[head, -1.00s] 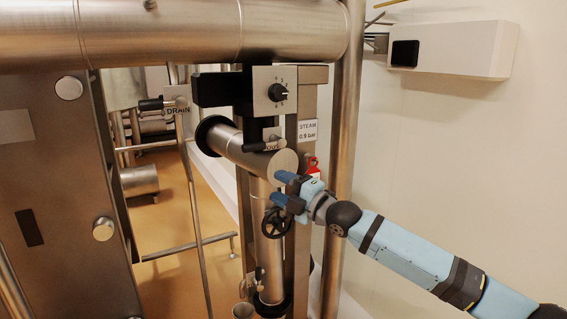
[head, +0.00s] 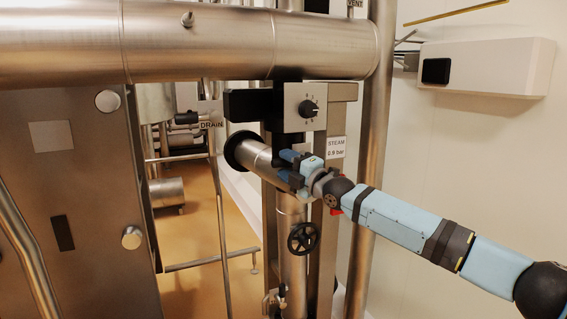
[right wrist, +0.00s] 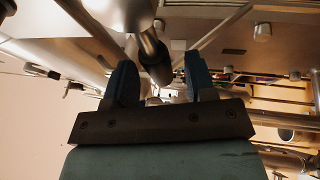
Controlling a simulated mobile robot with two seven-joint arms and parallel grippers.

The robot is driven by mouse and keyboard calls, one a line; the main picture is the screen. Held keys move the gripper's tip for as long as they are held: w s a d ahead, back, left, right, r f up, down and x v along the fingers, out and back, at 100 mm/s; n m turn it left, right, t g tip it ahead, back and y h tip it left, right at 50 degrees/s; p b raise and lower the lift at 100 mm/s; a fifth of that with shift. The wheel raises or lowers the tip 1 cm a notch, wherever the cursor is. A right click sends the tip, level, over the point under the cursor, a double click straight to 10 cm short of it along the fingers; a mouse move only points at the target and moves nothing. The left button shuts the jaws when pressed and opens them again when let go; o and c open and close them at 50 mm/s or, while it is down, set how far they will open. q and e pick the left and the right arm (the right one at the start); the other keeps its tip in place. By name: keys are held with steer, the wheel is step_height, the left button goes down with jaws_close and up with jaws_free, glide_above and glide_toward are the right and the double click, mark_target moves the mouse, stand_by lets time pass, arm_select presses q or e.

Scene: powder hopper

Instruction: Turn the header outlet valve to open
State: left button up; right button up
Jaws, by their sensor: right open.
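My right gripper (head: 287,165) is open in front of the steel pipe junction (head: 256,158) below the dial box. It covers the place where a black lever handle showed earlier, so the handle is hidden in the head view. In the right wrist view a dark rounded handle (right wrist: 155,60) lies between the two blue fingers of my right gripper (right wrist: 156,80), nearer the middle. The fingers stand apart and do not look closed on it. I cannot tell whether either finger touches it. My left gripper is not in view.
A black handwheel (head: 303,237) sits on the vertical pipe below my gripper. The dial box (head: 308,107) is just above. A large horizontal steel pipe (head: 200,50) crosses the top. A DRAIN valve handle (head: 188,118) is farther left. A white wall box (head: 490,68) hangs at right.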

steer(key=shift+w+a+r, duration=0.2)
steer(key=shift+w+a, duration=0.25)
jaws_close()
